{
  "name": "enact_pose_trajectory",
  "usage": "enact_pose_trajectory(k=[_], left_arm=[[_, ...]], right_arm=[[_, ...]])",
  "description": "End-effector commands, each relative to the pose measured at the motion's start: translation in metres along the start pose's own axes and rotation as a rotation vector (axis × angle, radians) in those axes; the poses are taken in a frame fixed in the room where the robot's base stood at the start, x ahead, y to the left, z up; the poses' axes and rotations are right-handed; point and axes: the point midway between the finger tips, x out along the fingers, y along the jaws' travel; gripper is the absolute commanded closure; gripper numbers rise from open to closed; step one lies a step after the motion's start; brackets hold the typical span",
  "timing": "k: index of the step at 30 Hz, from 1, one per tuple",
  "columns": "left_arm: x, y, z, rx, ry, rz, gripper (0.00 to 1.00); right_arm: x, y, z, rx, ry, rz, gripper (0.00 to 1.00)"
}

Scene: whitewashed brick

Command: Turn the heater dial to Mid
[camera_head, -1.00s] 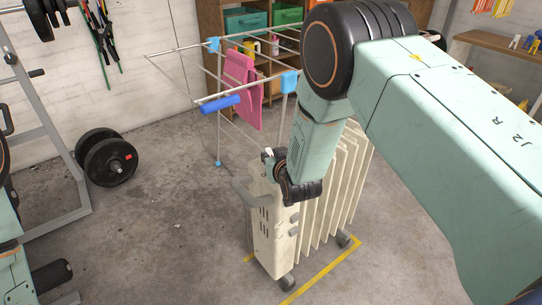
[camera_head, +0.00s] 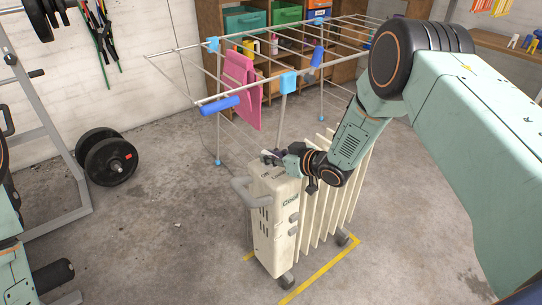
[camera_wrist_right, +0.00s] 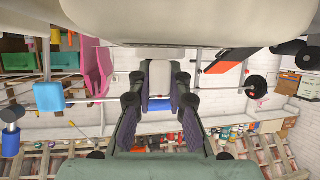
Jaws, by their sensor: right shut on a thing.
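The cream oil heater (camera_head: 264,230) stands on the floor in the middle of the head view, with a grey handle on its left end and dark lettering on its front panel. My right gripper (camera_head: 272,156) is at the heater's top front edge, with its arm coming in from the right. In the right wrist view the gripper (camera_wrist_right: 159,90) has its two fingers closed around a pale piece (camera_wrist_right: 159,72), which looks like the heater dial. The fingers cover most of it, and I cannot read its setting. My left gripper does not show.
A drying rack (camera_head: 205,101) with a pink cloth (camera_head: 239,88) stands close behind the heater. Yellow tape (camera_head: 325,272) marks the floor. The floor front left is clear.

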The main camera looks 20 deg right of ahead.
Motion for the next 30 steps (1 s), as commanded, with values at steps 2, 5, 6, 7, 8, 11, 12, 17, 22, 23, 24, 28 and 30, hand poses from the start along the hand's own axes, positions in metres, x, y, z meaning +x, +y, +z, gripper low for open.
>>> enact_pose_trajectory(k=[2, 5, 6, 7, 8, 11, 12, 17, 22, 23, 24, 28, 30], left_arm=[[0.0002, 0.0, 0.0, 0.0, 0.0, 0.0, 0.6], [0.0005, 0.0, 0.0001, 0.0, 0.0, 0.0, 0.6], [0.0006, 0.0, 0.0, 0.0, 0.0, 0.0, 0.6], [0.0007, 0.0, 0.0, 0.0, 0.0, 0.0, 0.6], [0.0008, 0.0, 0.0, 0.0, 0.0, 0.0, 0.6], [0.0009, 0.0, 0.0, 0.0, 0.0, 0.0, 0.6], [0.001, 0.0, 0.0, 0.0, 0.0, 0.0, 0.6], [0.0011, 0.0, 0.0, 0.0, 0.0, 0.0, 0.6], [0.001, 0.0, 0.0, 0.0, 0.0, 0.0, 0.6], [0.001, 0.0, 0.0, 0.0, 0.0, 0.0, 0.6], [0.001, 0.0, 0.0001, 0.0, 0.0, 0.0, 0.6], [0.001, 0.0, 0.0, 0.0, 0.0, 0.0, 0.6], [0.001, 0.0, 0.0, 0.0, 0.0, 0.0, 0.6]], right_arm=[[0.0001, 0.0015, -0.0001, -0.016, 0.002, -0.034, 1.0], [0.0001, 0.0014, -0.0002, -0.032, 0.002, -0.075, 1.0], [0.0003, 0.0012, -0.0004, -0.039, 0.002, -0.089, 1.0], [0.0003, 0.001, -0.0003, -0.042, 0.001, -0.098, 1.0], [0.0003, 0.0008, -0.0002, -0.046, 0.001, -0.107, 1.0], [0.0004, 0.0007, -0.0003, -0.054, 0.001, -0.13, 1.0], [0.0004, 0.0004, -0.0001, -0.057, 0.001, -0.137, 1.0], [0.0004, 0.0002, -0.0002, -0.064, 0.001, -0.153, 1.0], [0.0005, 0.0, -0.0005, -0.064, 0.002, -0.156, 1.0], [0.0005, 0.0, -0.0005, -0.064, 0.002, -0.156, 1.0], [0.0005, -0.0001, -0.0006, -0.064, 0.002, -0.156, 1.0], [0.0005, -0.0001, -0.0007, -0.064, 0.002, -0.156, 1.0], [0.0005, -0.0002, -0.0008, -0.064, 0.002, -0.156, 0.79]])
